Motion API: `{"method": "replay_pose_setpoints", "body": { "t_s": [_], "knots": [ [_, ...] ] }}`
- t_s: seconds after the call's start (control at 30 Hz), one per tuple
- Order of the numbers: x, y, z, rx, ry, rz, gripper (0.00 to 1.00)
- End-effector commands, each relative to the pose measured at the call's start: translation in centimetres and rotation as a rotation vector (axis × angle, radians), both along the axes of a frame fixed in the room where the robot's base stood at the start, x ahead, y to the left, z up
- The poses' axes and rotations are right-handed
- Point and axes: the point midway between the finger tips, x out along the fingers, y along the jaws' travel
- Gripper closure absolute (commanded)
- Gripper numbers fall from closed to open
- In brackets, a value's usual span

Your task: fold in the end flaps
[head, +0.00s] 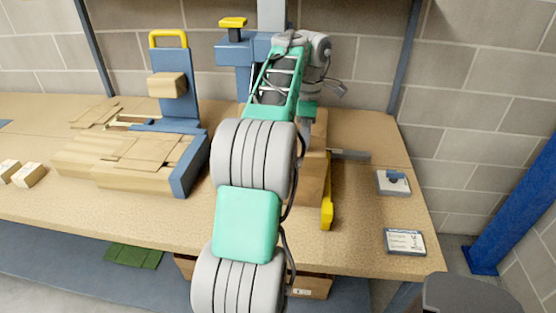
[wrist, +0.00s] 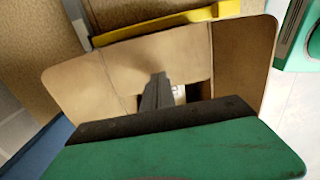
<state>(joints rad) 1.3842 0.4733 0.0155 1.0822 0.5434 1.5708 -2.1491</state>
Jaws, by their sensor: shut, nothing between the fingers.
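A cardboard box (head: 313,180) stands on the bench, mostly hidden behind my arm in the head view. In the wrist view I look at its top. One cardboard flap spreads to the left (wrist: 82,88) and another to the right (wrist: 242,60), with a cardboard panel (wrist: 160,58) between them. A small dark gap with something pale shows near the middle. My gripper (wrist: 158,82) is shut and empty, its fingers pointing at the panel between the flaps. I cannot tell whether they touch it. The gripper is hidden in the head view.
A yellow bar (head: 327,207) lies along the box's near right side. Flat cartons (head: 125,165) fill a blue rack (head: 190,165) on the left. A label card (head: 404,241) and a small grey device (head: 393,183) lie on the right. The bench front is clear.

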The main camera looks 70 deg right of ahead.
Motion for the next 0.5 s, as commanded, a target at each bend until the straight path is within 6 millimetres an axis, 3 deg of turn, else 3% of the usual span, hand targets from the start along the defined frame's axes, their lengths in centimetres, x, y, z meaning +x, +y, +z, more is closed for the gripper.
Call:
{"method": "replay_pose_setpoints", "body": {
  "t_s": [0.5],
  "knots": [
    [0.0, 0.0, -1.7, 0.0, 0.0, -0.001, 1.0]
  ]
}}
